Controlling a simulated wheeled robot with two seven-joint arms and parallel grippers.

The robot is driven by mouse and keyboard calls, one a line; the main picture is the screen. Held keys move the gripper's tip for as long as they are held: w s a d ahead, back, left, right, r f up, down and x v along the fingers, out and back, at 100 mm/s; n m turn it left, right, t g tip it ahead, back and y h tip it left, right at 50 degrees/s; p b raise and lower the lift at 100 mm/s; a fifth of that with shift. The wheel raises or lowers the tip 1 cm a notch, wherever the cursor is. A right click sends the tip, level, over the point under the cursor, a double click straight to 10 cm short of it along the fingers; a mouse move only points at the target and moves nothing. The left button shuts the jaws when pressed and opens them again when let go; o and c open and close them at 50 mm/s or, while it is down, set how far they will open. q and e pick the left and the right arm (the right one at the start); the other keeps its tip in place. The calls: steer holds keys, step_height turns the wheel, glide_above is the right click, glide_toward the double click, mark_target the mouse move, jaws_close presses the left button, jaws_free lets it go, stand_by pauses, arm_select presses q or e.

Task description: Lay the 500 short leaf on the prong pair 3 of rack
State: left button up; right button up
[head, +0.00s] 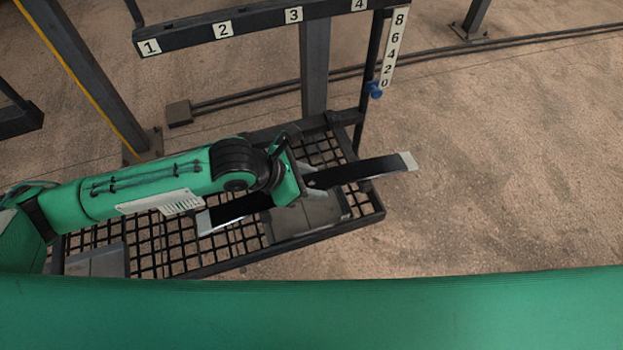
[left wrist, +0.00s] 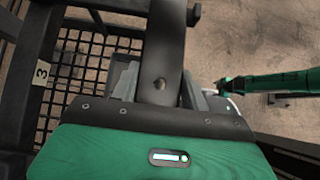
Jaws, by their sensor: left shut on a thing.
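My left gripper (head: 302,182) is shut on a long, slightly curved black leaf with pale ends (head: 358,171). In the head view the leaf lies roughly crosswise above the mesh shelf, apart from the numbered beam. In the left wrist view the leaf (left wrist: 162,50) is a dark strip with a small hole, running up from between the fingers. The rack's beam (head: 262,24) carries labels 1 to 4; label 3 (head: 293,15) also shows in the left wrist view (left wrist: 40,73). I cannot make out the prongs. A green arm (left wrist: 275,82) shows at right in the wrist view, its gripper unclear.
The black mesh shelf (head: 190,262) lies below my left arm, with a grey plate (head: 298,222) and another grey piece (head: 97,262) on it. A post with a number scale (head: 391,48) and blue knob (head: 376,90) stands at the beam's right end. Floor at right is clear.

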arm_select(q)
steer(key=shift+r, duration=0.15)
steer(key=o, duration=1.2)
steer(key=shift+o, duration=0.5)
steer(key=shift+f, duration=0.25)
